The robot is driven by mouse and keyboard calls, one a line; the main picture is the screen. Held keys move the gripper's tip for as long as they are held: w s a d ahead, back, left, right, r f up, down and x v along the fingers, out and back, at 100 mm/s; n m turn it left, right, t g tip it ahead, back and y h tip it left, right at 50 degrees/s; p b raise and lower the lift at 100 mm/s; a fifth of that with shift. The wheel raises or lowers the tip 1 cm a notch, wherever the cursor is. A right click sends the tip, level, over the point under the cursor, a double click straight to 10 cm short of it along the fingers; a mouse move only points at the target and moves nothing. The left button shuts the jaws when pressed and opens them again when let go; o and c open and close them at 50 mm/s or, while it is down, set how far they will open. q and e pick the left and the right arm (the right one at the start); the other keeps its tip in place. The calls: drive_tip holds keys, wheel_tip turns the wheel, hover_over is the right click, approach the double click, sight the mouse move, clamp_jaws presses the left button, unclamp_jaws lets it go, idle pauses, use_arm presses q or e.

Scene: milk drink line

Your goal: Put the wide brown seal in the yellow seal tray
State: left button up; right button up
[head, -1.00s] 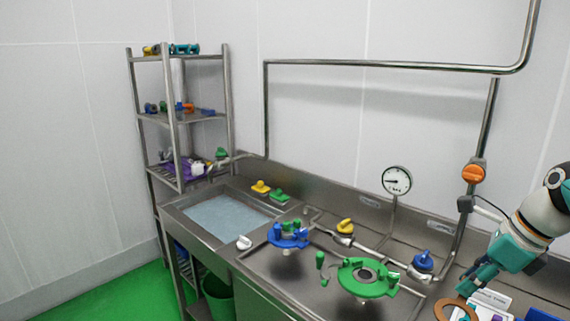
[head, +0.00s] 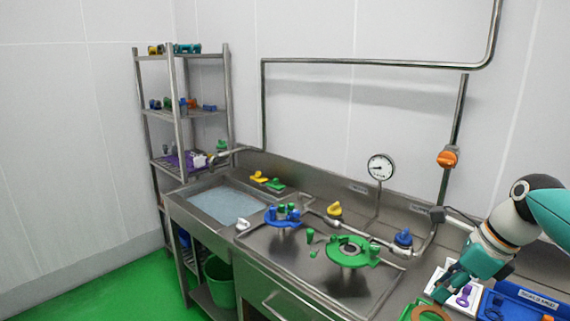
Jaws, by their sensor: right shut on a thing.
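The wide brown seal (head: 430,312) is an orange-brown ring at the bottom edge of the head view, partly cut off. My right gripper (head: 442,293) comes in from the right, pointing down, and is shut on the ring's far rim. Whether the ring is lifted or touches something below is hard to tell. I cannot make out a yellow seal tray in this view. My left gripper is not in view.
A white holder (head: 436,277) with a purple piece stands beside my right gripper. A labelled blue tray (head: 540,305) is to the right. A green flange (head: 369,257), blue fitting (head: 272,222) and pipe valves stand on the steel counter. The sink is at left.

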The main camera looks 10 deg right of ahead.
drive_tip(key=a+f+n+g, duration=0.2)
drive_tip(key=a+f+n, duration=0.3)
drive_tip(key=f, duration=0.3)
drive_tip(key=w+a+f+n+g, duration=0.1)
drive_tip(key=a+f+n+g, duration=0.1)
drive_tip(key=a+f+n, duration=0.4)
drive_tip(key=w+a+f+n+g, duration=0.1)
drive_tip(key=a+f+n, duration=0.4)
drive_tip(key=f, duration=0.6)
drive_tip(key=shift+a+f+g+y, duration=0.3)
drive_tip(key=shift+a+f+g, duration=0.05)
drive_tip(key=shift+a+g, duration=0.2)
drive_tip(key=f+n, duration=0.1)
drive_tip(key=n, duration=0.1)
drive_tip(key=n+h, duration=0.1)
drive_tip(key=n, duration=0.1)
drive_tip(key=f+n+g, duration=0.1)
drive_tip(key=shift+s+f+n+h, duration=0.2)
drive_tip(key=shift+f+n+h, duration=0.1)
drive_tip(key=shift+f+n, duration=0.1)
drive_tip(key=n, duration=0.1)
drive_tip(key=n+h, duration=0.1)
drive_tip(key=n, duration=0.1)
drive_tip(key=shift+d+g, duration=0.35)
drive_tip(key=shift+d, duration=0.05)
drive_tip(key=shift+w+d+n+h, duration=0.1)
drive_tip(key=shift+n+h, duration=0.4)
drive_tip(key=shift+n, duration=0.8)
